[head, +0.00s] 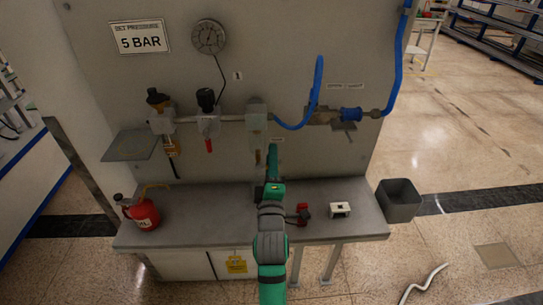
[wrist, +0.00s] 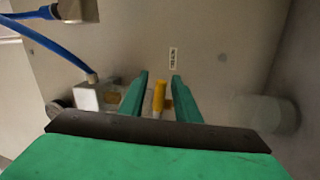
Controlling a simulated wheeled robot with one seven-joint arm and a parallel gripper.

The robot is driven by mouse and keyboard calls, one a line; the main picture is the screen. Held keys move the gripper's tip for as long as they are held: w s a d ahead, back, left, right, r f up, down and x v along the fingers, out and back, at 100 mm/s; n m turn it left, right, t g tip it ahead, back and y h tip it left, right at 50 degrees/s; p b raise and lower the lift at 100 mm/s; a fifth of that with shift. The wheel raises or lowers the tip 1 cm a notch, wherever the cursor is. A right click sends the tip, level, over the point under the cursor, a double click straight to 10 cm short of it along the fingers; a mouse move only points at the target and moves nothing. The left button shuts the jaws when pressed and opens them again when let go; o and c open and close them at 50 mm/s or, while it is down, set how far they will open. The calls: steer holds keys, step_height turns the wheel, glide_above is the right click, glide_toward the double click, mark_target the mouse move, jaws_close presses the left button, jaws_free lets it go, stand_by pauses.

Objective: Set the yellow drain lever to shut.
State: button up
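The yellow drain lever (wrist: 159,97) stands roughly upright in the wrist view, between the two green fingers of my gripper (wrist: 160,76). The fingers are apart, with a gap showing on each side of the lever, so my gripper is open around it and not clamped. In the head view my gripper (head: 272,150) is in front of the panel, below the pipe block (head: 257,113). There the lever is not clearly made out behind my arm. A small label (wrist: 173,58) is on the panel beyond the fingertips.
The grey panel (head: 335,165) is close behind the fingers. A blue hose (head: 317,85) loops to the right, and a regulator (head: 207,100) and gauge (head: 208,37) are on the left. The bench (head: 200,220) below holds a red can (head: 144,213) and a small white box (head: 340,209).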

steer(key=v, duration=1)
